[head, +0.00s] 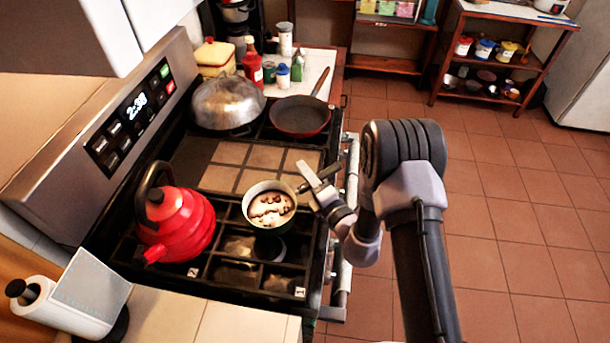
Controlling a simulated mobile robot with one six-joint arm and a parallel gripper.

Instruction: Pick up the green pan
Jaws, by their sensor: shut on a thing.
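The green pan (268,224) is a small, deep pan with a dark green outside and a pale rim. It is over the front part of the stove, with a whitish filling and brown pieces inside. My gripper (312,184) is at the pan's right side, where its handle would be, and is shut on it.
A red kettle (178,222) stands left of the pan. A dark red frying pan (300,118) and a domed metal lid (227,102) are on the back of the stove. A tiled plate (252,168) lies between. Open tiled floor (520,230) is on the right.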

